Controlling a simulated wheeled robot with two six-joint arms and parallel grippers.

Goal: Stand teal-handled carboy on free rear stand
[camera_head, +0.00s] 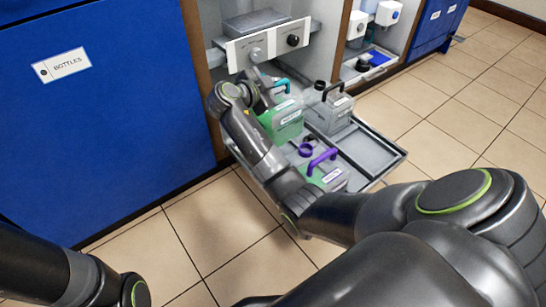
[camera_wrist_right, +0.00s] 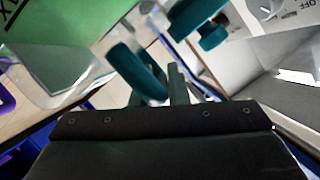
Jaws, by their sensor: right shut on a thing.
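The teal-handled carboy (camera_head: 283,122) holds green liquid and has a white label. It is at the rear left of the pulled-out tray (camera_head: 397,152); I cannot tell whether it rests on it or hangs just above. My right gripper (camera_head: 270,92) is shut on its teal handle (camera_head: 281,84), largely hidden behind my own arm. In the right wrist view the teal handle (camera_wrist_right: 135,72) passes by the fingers (camera_wrist_right: 178,88), with the green carboy body (camera_wrist_right: 65,25) at upper left. No free rear stand can be made out clearly. My left gripper is not in view.
A black-handled grey carboy (camera_head: 331,112) stands close right of the teal-handled one. A purple-handled carboy (camera_head: 329,175) stands at the tray's front. A control panel with knobs (camera_head: 268,46) is just behind. A blue cabinet (camera_head: 100,120) fills the left; open floor (camera_head: 450,110) lies right.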

